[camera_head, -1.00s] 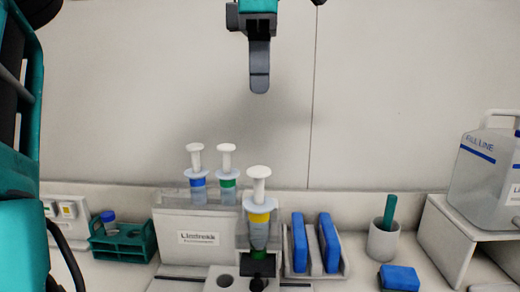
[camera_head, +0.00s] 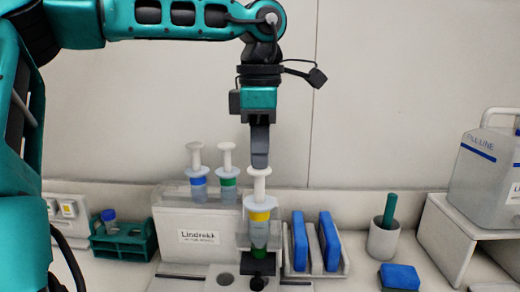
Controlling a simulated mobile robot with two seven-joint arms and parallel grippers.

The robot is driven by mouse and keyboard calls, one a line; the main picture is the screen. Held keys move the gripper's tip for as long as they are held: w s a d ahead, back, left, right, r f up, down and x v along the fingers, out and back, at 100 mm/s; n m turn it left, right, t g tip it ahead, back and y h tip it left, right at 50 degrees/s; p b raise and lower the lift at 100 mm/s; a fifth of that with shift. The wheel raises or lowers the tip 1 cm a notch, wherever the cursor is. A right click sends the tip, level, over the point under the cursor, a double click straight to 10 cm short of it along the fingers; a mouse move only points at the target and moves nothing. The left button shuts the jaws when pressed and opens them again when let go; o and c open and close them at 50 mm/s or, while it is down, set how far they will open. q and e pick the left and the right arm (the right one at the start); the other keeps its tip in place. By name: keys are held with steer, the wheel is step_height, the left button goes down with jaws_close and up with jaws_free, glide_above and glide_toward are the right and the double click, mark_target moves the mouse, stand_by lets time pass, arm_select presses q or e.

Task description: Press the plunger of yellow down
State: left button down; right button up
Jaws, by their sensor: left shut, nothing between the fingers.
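The yellow-banded syringe (camera_head: 260,217) stands upright in a holder at the front, above a green-banded tube part. Its white plunger (camera_head: 260,186) is raised, with a wide flat top. My left gripper (camera_head: 260,163) points straight down with its fingers shut and empty. Its tips are right at the plunger's top; I cannot tell whether they touch it or are just above. A blue-banded syringe (camera_head: 198,182) and a green-banded syringe (camera_head: 228,184) stand in the rack behind, plungers up. My right gripper is not in view.
The white labelled rack (camera_head: 185,221) is behind left. A green tube rack (camera_head: 123,243) is at left. Blue blocks (camera_head: 329,243) stand in a holder right of the syringe. A white cup (camera_head: 383,239) with a green stick and a large jug (camera_head: 487,180) are further right.

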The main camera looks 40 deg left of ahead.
mark_target(260, 176)
arm_select(q)
step_height(260, 176, down, 5)
steer(key=b, duration=0.3)
steer(key=shift+r, duration=0.2)
steer(key=shift+s+r, duration=0.1)
step_height(260, 176, up, 13)
steer(key=p, duration=0.2)
stand_by(0.8)
